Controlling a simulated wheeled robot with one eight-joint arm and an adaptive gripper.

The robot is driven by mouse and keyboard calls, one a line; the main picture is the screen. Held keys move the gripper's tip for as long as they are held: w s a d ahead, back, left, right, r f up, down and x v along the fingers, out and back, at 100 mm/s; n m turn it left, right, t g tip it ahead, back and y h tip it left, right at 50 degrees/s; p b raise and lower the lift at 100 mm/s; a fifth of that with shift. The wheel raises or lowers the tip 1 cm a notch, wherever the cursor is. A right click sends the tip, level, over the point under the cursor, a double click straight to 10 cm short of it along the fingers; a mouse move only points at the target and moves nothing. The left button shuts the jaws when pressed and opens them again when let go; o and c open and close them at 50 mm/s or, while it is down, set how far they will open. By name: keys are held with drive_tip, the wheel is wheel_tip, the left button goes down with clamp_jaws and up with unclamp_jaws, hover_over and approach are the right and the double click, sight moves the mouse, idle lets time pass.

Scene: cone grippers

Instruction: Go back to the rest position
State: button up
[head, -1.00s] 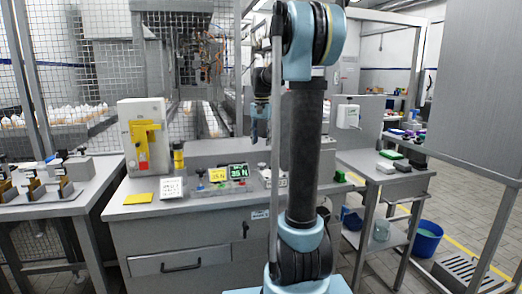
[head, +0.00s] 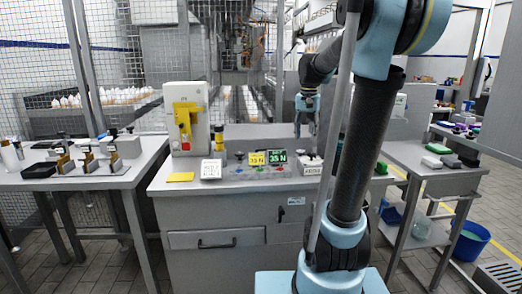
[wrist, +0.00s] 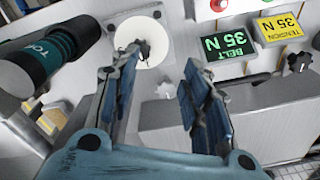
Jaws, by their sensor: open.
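My gripper (head: 305,122) hangs fingers down above the right end of the grey workbench (head: 215,212), in front of the mesh cage. In the wrist view my gripper (wrist: 160,72) has its two fingers well apart, with nothing held between them. The left finger overlaps a white disc (wrist: 128,35) on a square plate, which has a small dark part at its middle. I cannot tell if the finger touches it. My arm rises from a blue base and leans to the right in the head view.
Green (head: 278,156) and yellow (head: 257,158) displays stand on the bench. A white box with a yellow front (head: 188,118) is at its left. A dark cylinder with a teal band (wrist: 50,52) lies near the fingers. A side table (head: 425,180) and blue bucket (head: 468,240) are right.

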drive_tip(key=s+f+n, duration=0.2)
drive_tip(key=s+f, duration=0.8)
drive_tip(key=s, duration=0.3)
drive_tip(key=s+f+n+t, duration=0.1)
drive_tip(key=s+f+n, duration=0.1)
drive_tip(key=s+f, duration=0.8)
drive_tip(key=s, duration=0.3)
drive_tip(key=shift+s+f+n+t, duration=0.15)
drive_tip(key=shift+s+n+t, duration=0.05)
drive_tip(key=shift+n+t, duration=0.1)
